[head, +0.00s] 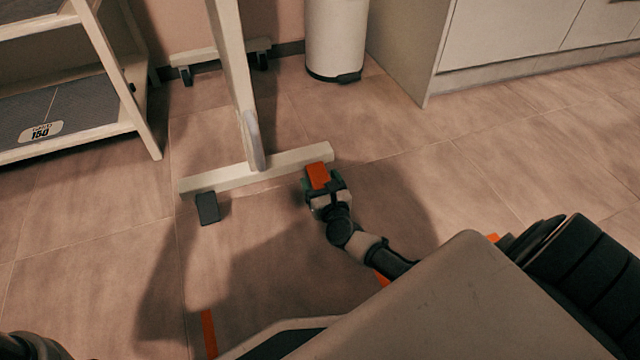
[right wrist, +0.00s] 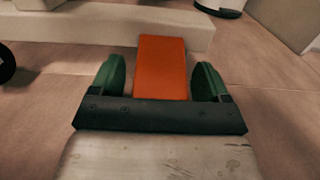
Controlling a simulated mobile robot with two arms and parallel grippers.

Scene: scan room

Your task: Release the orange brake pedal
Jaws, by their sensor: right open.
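The orange brake pedal (head: 318,175) is at the right end of the cream stand's foot (head: 250,175), low over the floor. My right gripper (head: 322,186) is at the pedal. In the right wrist view, the orange pedal (right wrist: 162,68) lies between the two green fingertips (right wrist: 162,80), with a small gap on each side. The jaws are open. Whether any part of the gripper touches the pedal from above or below cannot be told. My left gripper is not seen; only a dark part of my body shows at the lower left.
A dark grey pedal or caster (head: 207,207) sits at the left end of the foot. The tiled floor at the right is clear.

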